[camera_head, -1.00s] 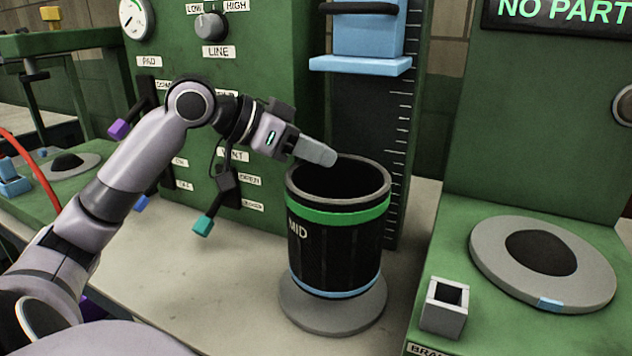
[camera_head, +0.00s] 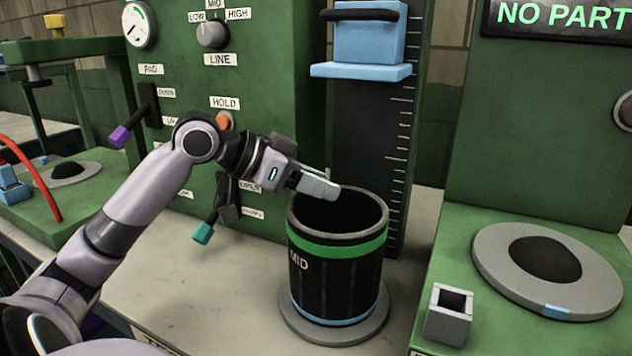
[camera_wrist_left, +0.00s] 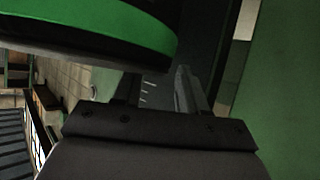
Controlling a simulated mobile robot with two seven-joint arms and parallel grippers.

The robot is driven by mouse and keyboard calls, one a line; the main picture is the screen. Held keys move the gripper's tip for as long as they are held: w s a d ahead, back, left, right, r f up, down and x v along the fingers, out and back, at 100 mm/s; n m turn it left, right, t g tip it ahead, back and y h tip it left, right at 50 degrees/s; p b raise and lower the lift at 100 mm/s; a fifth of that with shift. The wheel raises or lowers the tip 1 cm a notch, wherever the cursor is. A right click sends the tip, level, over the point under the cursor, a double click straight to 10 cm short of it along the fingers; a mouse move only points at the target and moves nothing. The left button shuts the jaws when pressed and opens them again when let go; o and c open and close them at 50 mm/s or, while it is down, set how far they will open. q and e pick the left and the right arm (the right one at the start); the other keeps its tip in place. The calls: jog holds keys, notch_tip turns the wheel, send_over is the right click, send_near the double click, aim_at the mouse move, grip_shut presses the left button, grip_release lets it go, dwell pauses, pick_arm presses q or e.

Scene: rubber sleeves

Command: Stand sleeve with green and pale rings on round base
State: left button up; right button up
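The sleeve (camera_head: 335,275) is a black, hollow upright cylinder marked MID, with a green ring near the top and a pale blue ring at the bottom. It stands over the round grey base (camera_head: 300,331), roughly centred, its lower edge at or very close to the base. I cannot tell whether they touch. My left gripper (camera_head: 318,187) is at the sleeve's left rim, its fingers shut on the wall. In the left wrist view, the sleeve's green ring (camera_wrist_left: 135,22) fills the top left and partly hides the fingers (camera_wrist_left: 160,88). My right gripper is not in view.
A green panel with a knob (camera_head: 212,34) and levers (camera_head: 203,232) stands behind my left arm. A blue block (camera_head: 368,35) on a scaled column is above and behind the sleeve. A grey square holder (camera_head: 448,314) and round plate (camera_head: 490,262) are at right.

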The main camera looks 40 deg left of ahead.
pick_arm(q)
jog(key=shift+r, duration=0.15)
jog(key=b+v, duration=0.1)
jog(key=v, duration=1.1)
jog(key=shift+d, duration=0.1)
dwell(0.5)
